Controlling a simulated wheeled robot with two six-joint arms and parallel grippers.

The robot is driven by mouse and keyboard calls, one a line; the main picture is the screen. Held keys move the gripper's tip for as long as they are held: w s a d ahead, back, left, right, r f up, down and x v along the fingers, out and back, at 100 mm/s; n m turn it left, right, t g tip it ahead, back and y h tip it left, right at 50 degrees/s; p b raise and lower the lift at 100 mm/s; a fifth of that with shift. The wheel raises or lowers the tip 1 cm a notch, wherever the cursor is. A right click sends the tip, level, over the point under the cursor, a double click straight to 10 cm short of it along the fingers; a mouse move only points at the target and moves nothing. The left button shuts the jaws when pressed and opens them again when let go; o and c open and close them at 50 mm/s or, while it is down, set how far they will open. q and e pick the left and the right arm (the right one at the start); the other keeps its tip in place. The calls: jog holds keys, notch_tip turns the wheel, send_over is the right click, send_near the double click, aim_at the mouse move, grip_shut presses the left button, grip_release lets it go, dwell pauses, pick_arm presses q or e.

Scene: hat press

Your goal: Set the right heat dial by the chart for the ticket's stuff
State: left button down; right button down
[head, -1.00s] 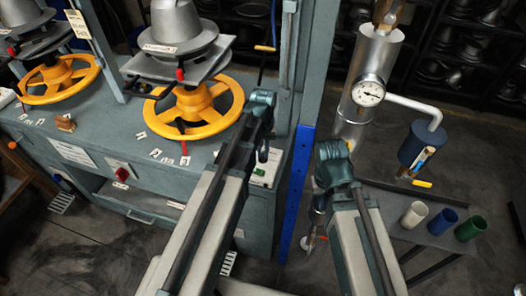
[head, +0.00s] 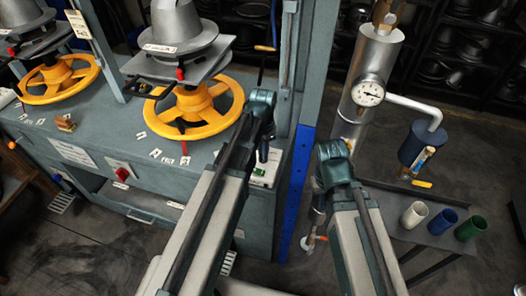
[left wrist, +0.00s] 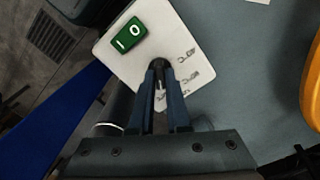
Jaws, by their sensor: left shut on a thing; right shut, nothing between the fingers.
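In the left wrist view my left gripper (left wrist: 160,92) is shut on a small black dial knob (left wrist: 160,64) on a white panel (left wrist: 118,58). Small printed symbols lie to the right of the knob. The head view shows the panel (head: 262,172) at the press bench's right end, with my left gripper (head: 263,152) over it. The knob's pointer is hidden by the fingers. The hat on the right press carries a white ticket (head: 158,48), too small to read. A white card (head: 72,151) on the bench front is also unreadable. My right gripper (head: 319,202) is shut and empty, partly hidden.
A green rocker switch (left wrist: 128,35) sits beside the knob. A yellow handwheel (head: 194,110) stands left of my left arm. A blue post (head: 296,190) and a steel boiler with a gauge (head: 368,93) stand to the right. Several cups line a shelf (head: 425,232).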

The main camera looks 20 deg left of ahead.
pick_arm(q)
jog(key=shift+m, duration=0.6)
jog(key=c, duration=0.9)
grip_release()
jog(key=shift+r, duration=0.1)
notch_tip(320, 180, up, 14)
jog(key=p, duration=1.4)
jog(key=shift+f, duration=0.2)
